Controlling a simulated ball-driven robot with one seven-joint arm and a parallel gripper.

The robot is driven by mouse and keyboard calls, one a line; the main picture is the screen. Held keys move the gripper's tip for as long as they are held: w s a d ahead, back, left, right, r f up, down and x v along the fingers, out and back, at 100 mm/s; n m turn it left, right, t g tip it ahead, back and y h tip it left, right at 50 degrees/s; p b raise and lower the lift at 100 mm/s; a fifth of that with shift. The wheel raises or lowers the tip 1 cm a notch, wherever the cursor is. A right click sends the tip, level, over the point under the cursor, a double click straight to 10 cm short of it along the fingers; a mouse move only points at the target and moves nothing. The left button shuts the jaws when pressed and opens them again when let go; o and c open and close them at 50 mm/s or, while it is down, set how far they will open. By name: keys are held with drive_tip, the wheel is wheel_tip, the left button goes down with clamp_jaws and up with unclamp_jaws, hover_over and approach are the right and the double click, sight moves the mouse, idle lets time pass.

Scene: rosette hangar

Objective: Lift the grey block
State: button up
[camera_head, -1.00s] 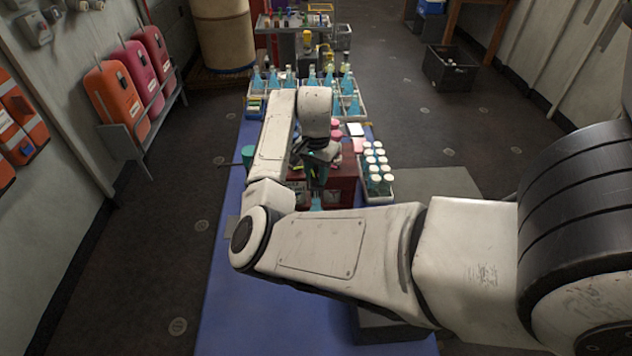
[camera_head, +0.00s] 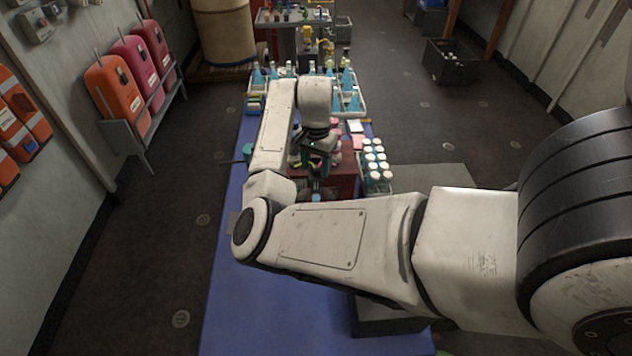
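No thing in view can be told with certainty as the grey block. A small flat grey patch (camera_head: 234,222) shows on the blue table (camera_head: 270,320), partly hidden by the elbow of my arm. A larger dark grey box shape (camera_head: 385,317) shows at the table's right edge, its top partly covered by my arm. My gripper (camera_head: 317,180) hangs over the middle of the table, in front of a dark red box (camera_head: 341,178). Its fingers are small and dark, and I cannot see whether they hold anything.
A rack of white-capped bottles (camera_head: 376,168) stands right of the red box. A tray of blue flasks (camera_head: 352,98) is at the table's back. A teal cup (camera_head: 249,152) stands left.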

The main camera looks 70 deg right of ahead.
idle(0.5)
wheel_tip(320, 180, up, 3)
drive_tip(key=p, duration=0.2)
drive_tip(key=shift+f+p, duration=0.1)
drive_tip(key=shift+p, duration=0.25)
drive_tip(key=shift+r, duration=2.15)
